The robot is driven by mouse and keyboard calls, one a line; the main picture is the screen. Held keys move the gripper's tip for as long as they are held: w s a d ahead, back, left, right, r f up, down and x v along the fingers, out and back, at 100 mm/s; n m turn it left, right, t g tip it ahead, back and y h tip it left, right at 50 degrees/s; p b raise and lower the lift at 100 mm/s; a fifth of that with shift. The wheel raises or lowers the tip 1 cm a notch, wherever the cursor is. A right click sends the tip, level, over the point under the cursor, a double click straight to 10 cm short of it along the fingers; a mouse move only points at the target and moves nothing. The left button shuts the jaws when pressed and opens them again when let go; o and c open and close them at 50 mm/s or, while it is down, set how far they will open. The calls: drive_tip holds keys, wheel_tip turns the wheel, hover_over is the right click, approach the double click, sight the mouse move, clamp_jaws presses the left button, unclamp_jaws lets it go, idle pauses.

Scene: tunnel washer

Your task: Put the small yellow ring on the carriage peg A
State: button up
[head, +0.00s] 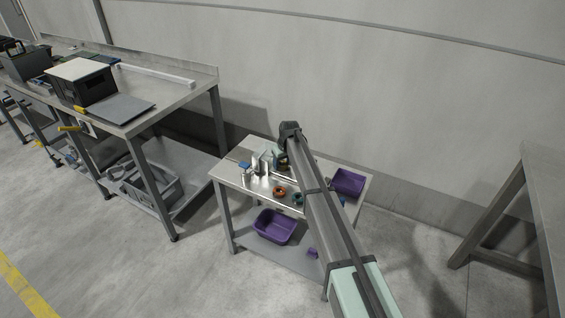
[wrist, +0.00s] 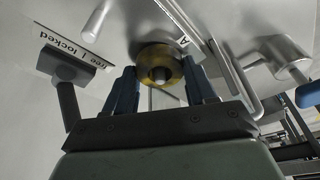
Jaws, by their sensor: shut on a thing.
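My gripper (wrist: 162,82) is shut on the small yellow ring (wrist: 150,56), which sits between its two blue fingers in the wrist view. A grey round end shows in the ring's opening, as of a peg; how far the ring is around it, I cannot tell. A label "A" (wrist: 183,41) stands just right of the ring, on the pale carriage surface. In the head view my arm hides most of the gripper and the ring, over the small steel table (head: 228,177).
A lever (wrist: 68,100) with a "free | locked" label (wrist: 72,62) is left of the gripper; a grey knobbed post (wrist: 285,60) is right. On the table are an orange-brown ring (head: 279,191), a teal piece (head: 297,197) and a purple bin (head: 348,182). Another purple bin (head: 275,227) is below.

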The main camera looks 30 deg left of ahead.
drive_tip(key=shift+f, duration=0.15)
drive_tip(key=o, duration=1.4)
drive_tip(key=shift+a+r, duration=0.2)
drive_tip(key=shift+r, duration=1.35)
drive_tip(key=shift+a+r, duration=0.15)
drive_tip(key=shift+r, duration=2.05)
drive_tip(key=shift+d+r, duration=0.15)
drive_tip(key=shift+d, duration=0.1)
